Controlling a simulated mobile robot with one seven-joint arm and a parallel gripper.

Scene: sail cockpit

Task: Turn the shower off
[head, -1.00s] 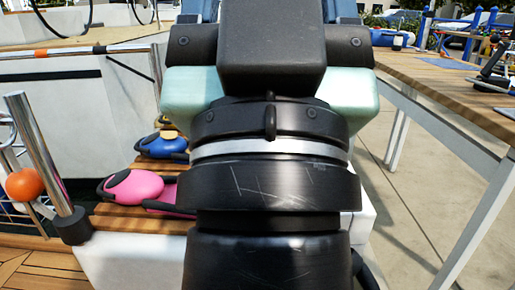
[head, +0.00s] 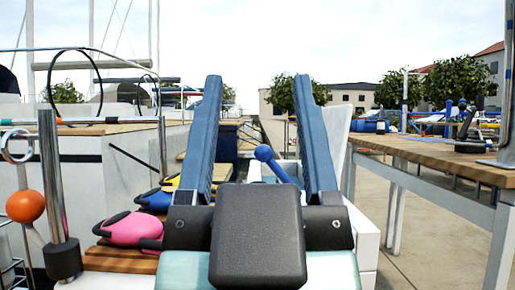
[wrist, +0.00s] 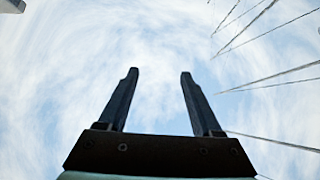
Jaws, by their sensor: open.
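No shower can be made out for certain. A blue lever with a rounded knob (head: 266,154) shows in the head view, in the gap between my gripper's fingers. It leans to the upper left, and its lower end is hidden behind my gripper. My gripper (head: 258,82) is open and empty, with its two blue fingers pointing up and away. It appears nearer than the lever, and I see no contact. In the wrist view, my gripper (wrist: 158,75) has only sky between its fingers.
Pink (head: 130,230), blue and yellow rounded items lie on wooden slats at left. An orange ball (head: 25,206) stands by a metal post (head: 54,190). A wooden table (head: 430,155) with a black device runs along the right. Pavement below it is open.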

